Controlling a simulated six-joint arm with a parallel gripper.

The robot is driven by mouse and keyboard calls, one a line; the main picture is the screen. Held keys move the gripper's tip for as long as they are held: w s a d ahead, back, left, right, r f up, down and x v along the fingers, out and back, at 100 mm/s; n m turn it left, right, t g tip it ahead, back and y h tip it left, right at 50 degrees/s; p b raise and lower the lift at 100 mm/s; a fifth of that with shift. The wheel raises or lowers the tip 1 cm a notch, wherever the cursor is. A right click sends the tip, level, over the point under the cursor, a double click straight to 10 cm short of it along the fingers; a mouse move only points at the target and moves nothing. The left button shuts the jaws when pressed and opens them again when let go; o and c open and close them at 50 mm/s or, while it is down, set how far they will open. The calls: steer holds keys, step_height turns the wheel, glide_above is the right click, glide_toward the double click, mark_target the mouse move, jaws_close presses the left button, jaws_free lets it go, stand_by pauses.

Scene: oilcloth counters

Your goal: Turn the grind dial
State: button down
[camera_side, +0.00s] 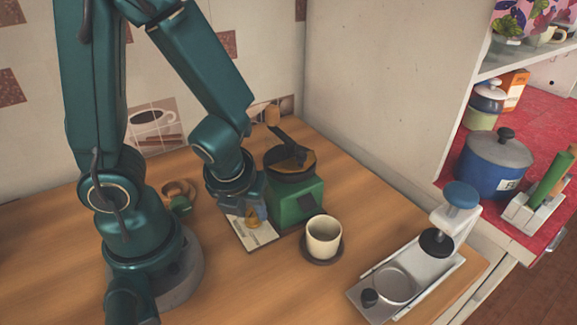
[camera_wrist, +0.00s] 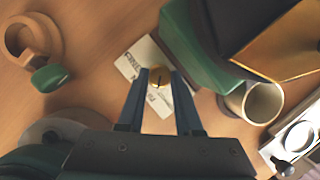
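The green coffee grinder (camera_side: 300,205) stands on the wooden counter, with a dark hopper lid and crank on top. Its small brass grind dial (camera_side: 253,217) is on the left side, with a dark mark across its face in the wrist view (camera_wrist: 160,77). My gripper (camera_side: 243,208) is beside the grinder at the dial. In the wrist view my gripper (camera_wrist: 160,82) has its two blue fingers apart, one on each side of the dial. Slim gaps seem to show between fingers and dial; contact is not clear.
A written card (camera_side: 244,236) lies under the dial. A cream cup (camera_side: 323,236) stands on a dark saucer in front of the grinder. A metal tray (camera_side: 410,275) is at right. A wooden ring piece with a green knob (camera_side: 180,204) lies left.

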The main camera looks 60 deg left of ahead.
mark_target(255, 233)
steer(key=n, duration=0.2)
steer(key=n+g, duration=0.1)
steer(key=n, duration=0.1)
steer(key=shift+w+d+n+g+y, duration=0.15)
steer(key=shift+n+g+y, duration=0.15)
steer(key=shift+n, duration=0.1)
steer(key=c, duration=0.9)
jaws_free()
steer(key=shift+o, duration=0.2)
steer(key=shift+v, duration=2.6)
